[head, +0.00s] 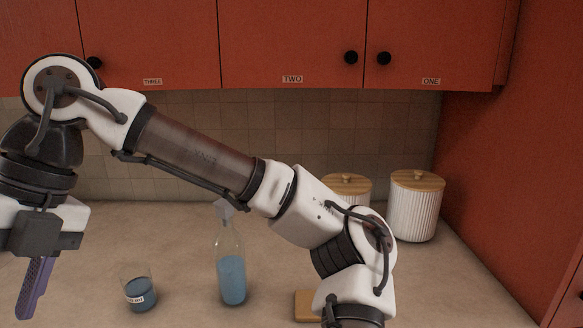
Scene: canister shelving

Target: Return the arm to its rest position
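My arm (200,147) spans the view from the lower right up to a bend at the upper left, then turns down. My gripper (34,290) hangs at the left edge, above the left part of the counter. A single ridged purple piece shows below its dark grey housing, tilted slightly. It looks like a finger, and no second one can be made out. I cannot tell whether the gripper is open or shut. No held object is clearly visible.
On the counter (450,285) stand a labelled glass of dark blue liquid (139,293), a bottle of blue liquid (231,270) and two ribbed white canisters (415,208) (347,185) with wooden lids. A wooden block (306,306) is partly hidden by my arm. Red cupboards (290,40) hang above.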

